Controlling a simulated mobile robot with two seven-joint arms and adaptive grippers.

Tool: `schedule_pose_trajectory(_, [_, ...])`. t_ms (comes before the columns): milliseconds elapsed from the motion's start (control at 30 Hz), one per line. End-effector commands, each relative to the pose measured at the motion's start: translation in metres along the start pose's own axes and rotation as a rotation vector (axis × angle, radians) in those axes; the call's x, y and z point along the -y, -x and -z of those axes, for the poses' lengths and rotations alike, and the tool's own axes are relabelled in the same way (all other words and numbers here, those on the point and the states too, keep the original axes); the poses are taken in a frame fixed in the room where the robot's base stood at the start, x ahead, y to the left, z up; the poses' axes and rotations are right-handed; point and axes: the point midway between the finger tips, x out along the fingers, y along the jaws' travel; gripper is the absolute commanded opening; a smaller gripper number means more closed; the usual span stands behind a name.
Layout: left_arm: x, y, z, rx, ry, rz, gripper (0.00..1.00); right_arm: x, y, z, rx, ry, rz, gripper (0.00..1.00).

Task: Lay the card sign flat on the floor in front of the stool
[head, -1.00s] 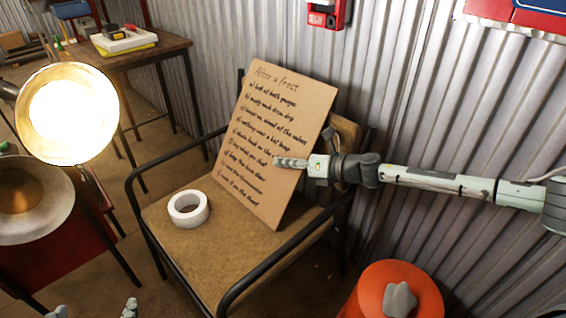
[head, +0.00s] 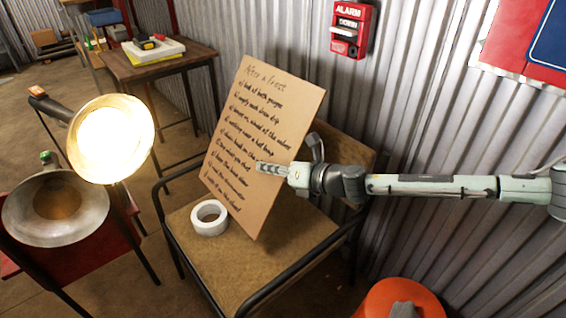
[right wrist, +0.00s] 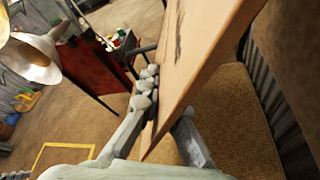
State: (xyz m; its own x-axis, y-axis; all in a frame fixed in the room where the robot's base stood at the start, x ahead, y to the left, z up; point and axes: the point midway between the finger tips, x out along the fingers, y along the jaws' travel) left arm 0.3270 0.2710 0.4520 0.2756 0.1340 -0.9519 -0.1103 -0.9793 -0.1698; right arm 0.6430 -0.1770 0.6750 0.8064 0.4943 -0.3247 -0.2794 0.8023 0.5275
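The card sign (head: 255,135) is a tan board with handwritten lines headed "After a frost". It stands tilted above the armchair seat (head: 290,245), apart from the backrest (head: 345,152); whether its lower edge touches the seat is unclear. My right gripper (head: 272,168) is shut on its right edge, one finger across the written face, the other behind. The right wrist view shows the card (right wrist: 200,70) between the fingers (right wrist: 168,118). My left gripper is out of view. A dark red seat-like piece (head: 75,255) with black legs stands at left; I cannot tell if it is the stool.
A white tape roll (head: 209,218) lies on the chair seat. A lit lamp (head: 112,138) and a metal shade (head: 55,208) stand at left. A wooden table (head: 160,65) is behind. An orange round object (head: 400,300) is at bottom right. Corrugated wall and red alarm box (head: 351,30) are behind.

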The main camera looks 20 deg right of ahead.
Motion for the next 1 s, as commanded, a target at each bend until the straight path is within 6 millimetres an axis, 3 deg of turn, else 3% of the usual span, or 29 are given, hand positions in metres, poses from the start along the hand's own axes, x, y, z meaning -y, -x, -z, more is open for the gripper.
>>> schedule_pose_trajectory(133, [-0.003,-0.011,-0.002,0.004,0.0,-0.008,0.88,-0.014,-0.002,-0.002,0.001,0.002,-0.002,0.0])
schedule_pose_trajectory(633, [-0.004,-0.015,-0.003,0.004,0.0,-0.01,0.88,-0.025,-0.004,0.003,0.0,0.001,-0.003,0.0])
schedule_pose_trajectory(767, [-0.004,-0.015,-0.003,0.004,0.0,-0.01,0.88,-0.054,-0.004,0.015,-0.001,-0.006,-0.004,0.0])
schedule_pose_trajectory(833, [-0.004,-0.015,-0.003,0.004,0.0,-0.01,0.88,-0.079,0.0,0.024,0.005,-0.016,0.005,0.0])
schedule_pose_trajectory(1000, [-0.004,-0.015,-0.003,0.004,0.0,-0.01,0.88,-0.116,0.02,0.032,0.051,-0.048,0.08,0.0])
